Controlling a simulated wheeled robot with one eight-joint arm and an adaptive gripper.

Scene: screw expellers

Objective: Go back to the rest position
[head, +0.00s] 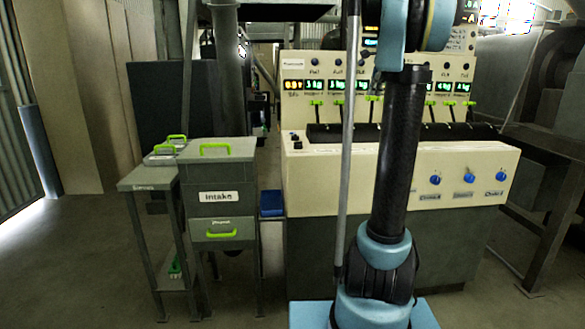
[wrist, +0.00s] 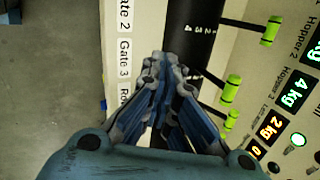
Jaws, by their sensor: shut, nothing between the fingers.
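My gripper (wrist: 163,68) shows in the wrist view with its fingertips together and nothing between them. It is in front of the cream control panel (wrist: 232,35), near a dark slotted strip and several levers with green handles (wrist: 233,82). I cannot tell how far it is from the panel. In the head view my arm rises in front of the panel (head: 325,170) and leaves the picture at the top, and the gripper is not visible there.
A grey Intake cabinet (head: 238,172) with green handles stands left of the panel. Beside it is a small side table (head: 140,180). A dark metal frame (head: 550,215) stands at the right. Bare floor (head: 75,255) lies open at the left.

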